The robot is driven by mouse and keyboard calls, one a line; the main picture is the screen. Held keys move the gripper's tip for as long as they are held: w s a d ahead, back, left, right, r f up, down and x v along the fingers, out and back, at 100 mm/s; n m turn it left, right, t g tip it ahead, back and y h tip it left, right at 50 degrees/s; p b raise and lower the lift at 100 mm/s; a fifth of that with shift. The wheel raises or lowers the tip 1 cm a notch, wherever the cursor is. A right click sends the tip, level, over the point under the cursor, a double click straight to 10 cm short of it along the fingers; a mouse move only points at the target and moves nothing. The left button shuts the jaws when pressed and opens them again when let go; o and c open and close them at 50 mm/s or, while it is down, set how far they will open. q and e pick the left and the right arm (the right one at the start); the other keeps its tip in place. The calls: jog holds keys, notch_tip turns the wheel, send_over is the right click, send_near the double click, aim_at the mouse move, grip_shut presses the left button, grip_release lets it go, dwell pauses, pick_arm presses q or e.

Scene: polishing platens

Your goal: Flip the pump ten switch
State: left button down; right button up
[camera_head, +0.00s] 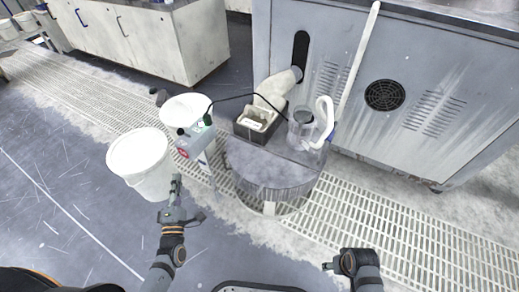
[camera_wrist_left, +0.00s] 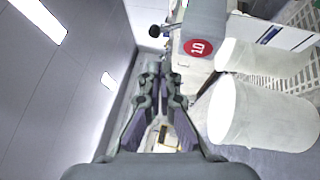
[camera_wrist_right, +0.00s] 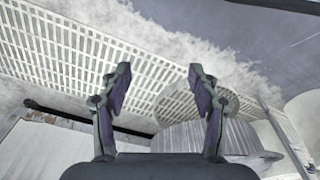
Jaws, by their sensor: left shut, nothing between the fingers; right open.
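The pump ten is a grey-white box with a red round 10 label. It stands between two white buckets in the head view (camera_head: 203,150) and at the top of the left wrist view (camera_wrist_left: 205,22). A short lever with a black ball knob (camera_wrist_left: 155,31) sticks out of its side; I take this for the switch. My left gripper (camera_head: 176,179) is shut and empty, in front of the pump. In the left wrist view its fingertips (camera_wrist_left: 161,72) lie just below the knob, apparently apart from it. My right gripper (camera_wrist_right: 158,75) is open and empty, low at the right in the head view (camera_head: 329,266).
A white bucket (camera_head: 139,160) stands close beside my left gripper, another (camera_head: 187,107) behind the pump. A round drum (camera_head: 270,172) carries a black tray (camera_head: 243,132) and a clear jug (camera_head: 300,122). A grey cabinet (camera_head: 420,60) stands behind. The floor at left is clear.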

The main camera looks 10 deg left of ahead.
pick_arm(q)
jog(key=shift+d+r+n+y, duration=0.1)
jog(key=shift+r+n+y, duration=0.2)
pick_arm(e)
jog(key=shift+s+d+r, duration=0.1)
jog(key=shift+s, duration=0.05)
pick_arm(q)
send_near(184, 134)
jog(key=w+a+r, duration=0.1)
jog(key=w+a, duration=0.1)
jog(key=w, duration=0.2)
jog(key=shift+b+x, duration=0.4)
jog(key=shift+x, duration=0.5)
pick_arm(e)
jog(key=shift+a+r, duration=0.2)
jog(key=shift+r, duration=0.5)
jog(key=shift+a+r, duration=0.15)
jog(key=shift+r, duration=0.55)
pick_arm(q)
jog(key=shift+r, duration=0.25)
